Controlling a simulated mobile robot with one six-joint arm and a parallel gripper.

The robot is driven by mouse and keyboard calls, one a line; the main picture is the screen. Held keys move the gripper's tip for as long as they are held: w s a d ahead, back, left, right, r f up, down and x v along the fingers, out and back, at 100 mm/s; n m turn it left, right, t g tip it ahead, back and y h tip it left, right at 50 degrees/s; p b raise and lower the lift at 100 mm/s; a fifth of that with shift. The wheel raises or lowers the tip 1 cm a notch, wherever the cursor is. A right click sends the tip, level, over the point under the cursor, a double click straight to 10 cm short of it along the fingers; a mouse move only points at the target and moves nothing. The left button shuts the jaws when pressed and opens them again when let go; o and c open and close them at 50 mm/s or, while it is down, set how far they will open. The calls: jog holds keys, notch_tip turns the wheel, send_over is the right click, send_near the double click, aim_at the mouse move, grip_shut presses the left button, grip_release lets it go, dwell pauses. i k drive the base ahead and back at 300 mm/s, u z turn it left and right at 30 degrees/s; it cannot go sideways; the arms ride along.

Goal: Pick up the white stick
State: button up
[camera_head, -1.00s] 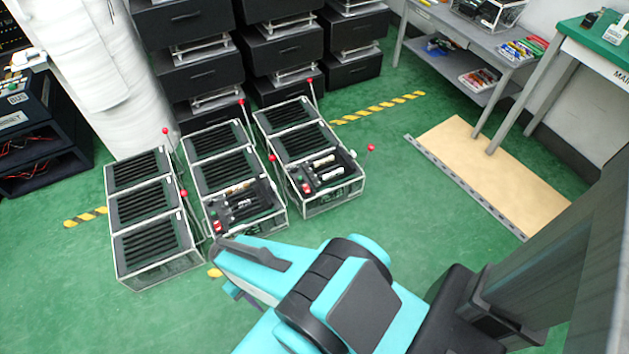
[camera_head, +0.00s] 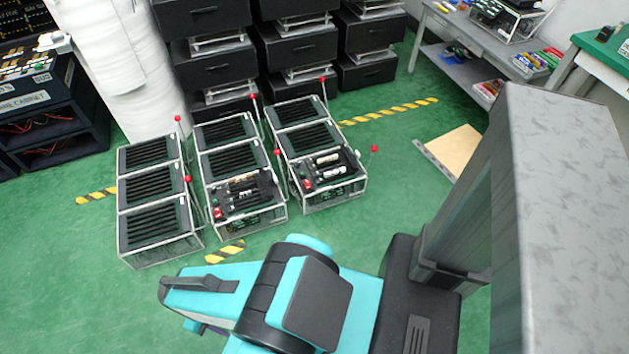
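Small white sticks lie in the top panels of two lever fixtures. In the right fixture (camera_head: 345,188), one white stick (camera_head: 327,158) lies above another short white piece (camera_head: 330,172). In the middle fixture (camera_head: 262,213), a cream-white stick (camera_head: 242,180) lies near the panel's upper edge. I cannot tell from this view which one is the task's stick. My teal and black arm is in the lower middle, in front of the fixtures and apart from them.
The left fixture (camera_head: 160,243) has slatted panels only. Red-knobbed levers (camera_head: 374,149) stick up beside the fixtures. Black drawer units (camera_head: 290,45) and a white wrapped roll (camera_head: 120,70) stand behind. A tan board (camera_head: 455,150) lies at right. Green floor is open in front.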

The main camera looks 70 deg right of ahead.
aim_at(333, 173)
jog(key=z, duration=0.45)
jog(key=k, duration=0.15)
jog(key=u, duration=0.55)
jog(key=i, duration=0.55)
jog(key=u, duration=1.4)
jog(key=k, duration=0.1)
jog(key=z, duration=2.55)
